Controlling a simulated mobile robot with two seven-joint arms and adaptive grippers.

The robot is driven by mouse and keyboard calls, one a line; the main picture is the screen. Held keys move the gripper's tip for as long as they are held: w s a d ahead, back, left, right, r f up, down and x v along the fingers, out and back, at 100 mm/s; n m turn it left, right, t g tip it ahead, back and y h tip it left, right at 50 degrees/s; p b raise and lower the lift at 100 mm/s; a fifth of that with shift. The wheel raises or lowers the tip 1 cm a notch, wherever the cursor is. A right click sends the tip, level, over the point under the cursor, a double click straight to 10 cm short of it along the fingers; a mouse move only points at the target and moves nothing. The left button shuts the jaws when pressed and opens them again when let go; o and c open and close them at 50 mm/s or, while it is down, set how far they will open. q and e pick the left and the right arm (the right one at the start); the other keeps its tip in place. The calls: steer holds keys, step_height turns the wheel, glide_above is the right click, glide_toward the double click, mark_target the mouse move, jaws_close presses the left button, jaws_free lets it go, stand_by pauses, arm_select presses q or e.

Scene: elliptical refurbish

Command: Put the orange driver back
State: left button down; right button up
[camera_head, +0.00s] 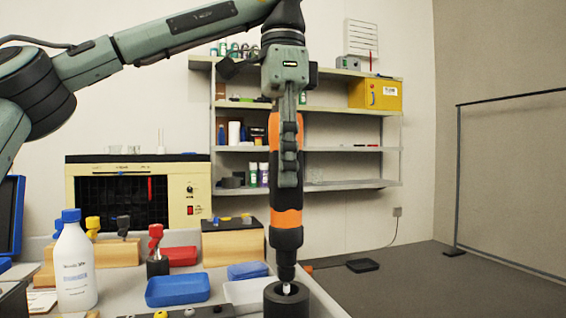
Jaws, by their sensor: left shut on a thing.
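The orange and black driver (285,218) hangs upright in the middle of the head view. My left gripper (288,165) is shut on its upper body from above. The driver's black nose points down, and its tip is at the mouth of a black round holder (287,300) at the bottom of the picture. A small light bit shows at the holder's opening. I cannot tell how deep the tip sits in it. My right gripper is not in view.
A white bottle with a blue cap (74,265) stands at the left. Blue trays (178,289), a red-topped tool (155,245) and a wooden block (232,240) are on the table. Shelves (345,148) stand behind. Floor at the right is mostly open.

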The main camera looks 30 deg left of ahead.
mark_target(283, 210)
arm_select(q)
steer(key=shift+f+b, duration=1)
steer(key=shift+f, duration=0.25)
steer(key=shift+f, duration=0.1)
steer(key=shift+f+b, duration=1.4)
steer(key=shift+b, duration=0.05)
steer(key=shift+f, duration=0.15)
steer(key=shift+f+b, duration=0.35)
steer(key=shift+b, duration=0.15)
steer(key=c, duration=0.9)
jaws_free()
